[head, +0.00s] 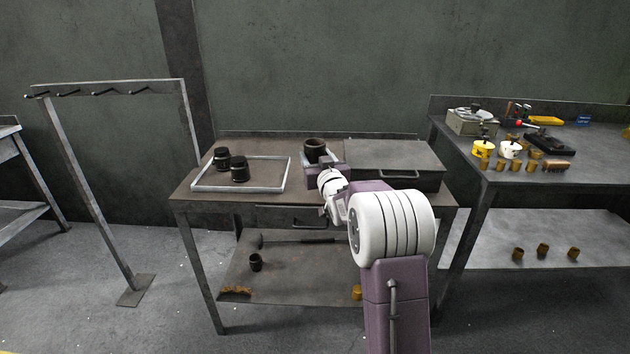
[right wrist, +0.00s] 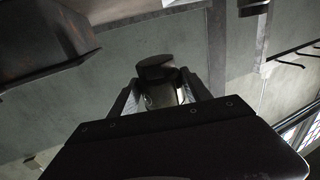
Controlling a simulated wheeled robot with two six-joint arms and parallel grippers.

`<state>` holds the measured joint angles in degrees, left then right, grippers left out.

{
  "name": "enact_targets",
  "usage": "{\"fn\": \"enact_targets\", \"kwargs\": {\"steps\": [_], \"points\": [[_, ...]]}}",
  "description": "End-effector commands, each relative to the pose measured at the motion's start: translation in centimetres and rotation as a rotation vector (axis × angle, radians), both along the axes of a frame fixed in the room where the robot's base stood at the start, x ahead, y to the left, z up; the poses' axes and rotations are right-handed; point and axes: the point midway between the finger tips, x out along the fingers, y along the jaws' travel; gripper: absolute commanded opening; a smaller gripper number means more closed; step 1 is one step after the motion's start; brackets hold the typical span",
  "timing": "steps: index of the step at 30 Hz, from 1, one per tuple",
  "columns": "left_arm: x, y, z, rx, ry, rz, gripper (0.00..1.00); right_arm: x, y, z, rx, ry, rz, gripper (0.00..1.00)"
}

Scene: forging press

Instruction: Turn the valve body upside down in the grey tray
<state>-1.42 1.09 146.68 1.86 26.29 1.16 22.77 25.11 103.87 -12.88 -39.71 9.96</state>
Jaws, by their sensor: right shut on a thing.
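A dark, cup-like valve body (head: 315,147) is in the head view, at the back middle of the left table, with its round opening facing up. My right gripper (head: 325,166) is at it from the front, and its fingertips are mostly hidden by my own wrist. In the right wrist view, the two fingers (right wrist: 158,98) are shut on the dark round body (right wrist: 156,70). A light grey tray rim (head: 240,189) lies on the table to the left. Two more dark bodies (head: 240,170) (head: 221,158) stand in it, upright. My left gripper is not in view.
A large dark box (head: 395,158) with a handle stands right of the held body. A small grey-walled holder (head: 305,163) is just below it. The right bench (head: 600,160) carries several brass parts and tools. A hook rack (head: 110,90) stands at left.

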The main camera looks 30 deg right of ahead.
Motion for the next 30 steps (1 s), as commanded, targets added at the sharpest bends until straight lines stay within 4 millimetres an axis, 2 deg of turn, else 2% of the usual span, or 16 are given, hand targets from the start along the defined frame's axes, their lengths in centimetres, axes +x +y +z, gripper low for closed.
{"fn": "enact_targets", "kwargs": {"steps": [1,13,16,23,26,30], "points": [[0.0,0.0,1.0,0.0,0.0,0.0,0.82,0.0,0.0,1.4,-0.001,-0.004,0.0,0.11],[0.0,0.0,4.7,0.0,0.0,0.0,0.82,0.0,0.0,6.2,0.0,-0.004,0.0,0.11],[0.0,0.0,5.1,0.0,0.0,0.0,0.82,0.0,0.0,6.8,0.0,-0.003,0.0,0.11],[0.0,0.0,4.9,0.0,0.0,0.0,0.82,0.0,0.0,6.6,0.001,-0.003,0.0,0.11],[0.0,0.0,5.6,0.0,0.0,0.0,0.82,0.0,0.0,6.9,0.092,-0.026,0.0,0.11],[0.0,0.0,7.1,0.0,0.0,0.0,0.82,0.0,0.0,7.0,0.409,-0.107,0.001,0.11]]}}
